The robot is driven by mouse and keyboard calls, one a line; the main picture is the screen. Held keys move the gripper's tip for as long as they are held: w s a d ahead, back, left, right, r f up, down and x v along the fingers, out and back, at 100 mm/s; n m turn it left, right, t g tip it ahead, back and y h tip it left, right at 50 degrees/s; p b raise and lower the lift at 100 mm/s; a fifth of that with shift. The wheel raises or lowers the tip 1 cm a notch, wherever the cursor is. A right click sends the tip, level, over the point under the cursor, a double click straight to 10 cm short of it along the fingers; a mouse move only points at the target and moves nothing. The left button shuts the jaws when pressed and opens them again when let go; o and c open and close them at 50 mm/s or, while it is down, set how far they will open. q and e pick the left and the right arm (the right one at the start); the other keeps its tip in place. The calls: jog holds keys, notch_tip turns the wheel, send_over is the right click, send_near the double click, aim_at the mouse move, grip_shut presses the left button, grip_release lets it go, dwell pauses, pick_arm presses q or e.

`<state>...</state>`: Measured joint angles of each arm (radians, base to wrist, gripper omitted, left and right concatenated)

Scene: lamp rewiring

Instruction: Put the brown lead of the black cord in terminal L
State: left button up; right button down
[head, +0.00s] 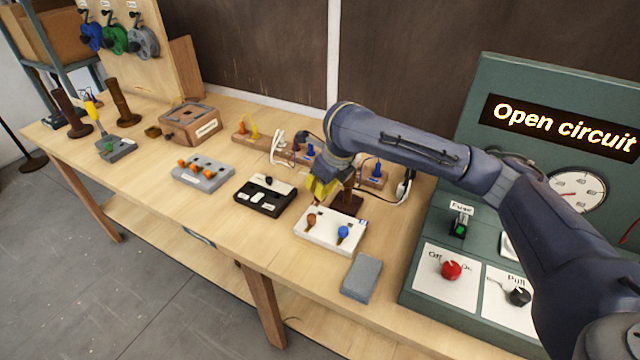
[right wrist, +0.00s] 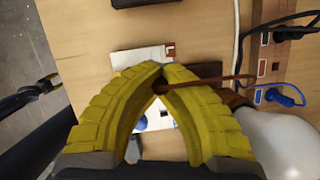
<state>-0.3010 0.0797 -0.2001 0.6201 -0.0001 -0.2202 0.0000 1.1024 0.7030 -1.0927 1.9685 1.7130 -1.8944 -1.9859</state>
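The white terminal block (head: 325,238) lies on the bench with a brown knob (head: 311,220) and a blue knob (head: 342,232). In the right wrist view part of the block (right wrist: 135,60) shows past my fingers, with a brown L label (right wrist: 171,49). My right gripper (head: 322,190) is above the block's back edge. Its yellow fingers (right wrist: 155,68) meet at the tips. The brown lead (right wrist: 215,80) crosses the right finger and ends in a dark round bit between the fingers, apparently gripped. Whether its end touches a terminal is hidden.
A black-and-white switch block (head: 265,194) stands left of the terminal block, and a grey block (head: 361,278) in front. The green test panel (head: 430,250) reads "Open circuit". A wooden rack with blue plugs (right wrist: 280,97) and a white cable (right wrist: 237,45) lie close by.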

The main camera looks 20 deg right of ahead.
aim_at(317, 212)
jog(key=shift+f, duration=2.35)
jog(key=shift+f, duration=0.55)
jog(key=c, duration=2.2)
grip_release()
jog(key=c, duration=1.5)
grip_release()
jog(key=shift+c, duration=0.2)
jog(key=shift+s+a, duration=0.1)
jog(key=shift+s, duration=0.05)
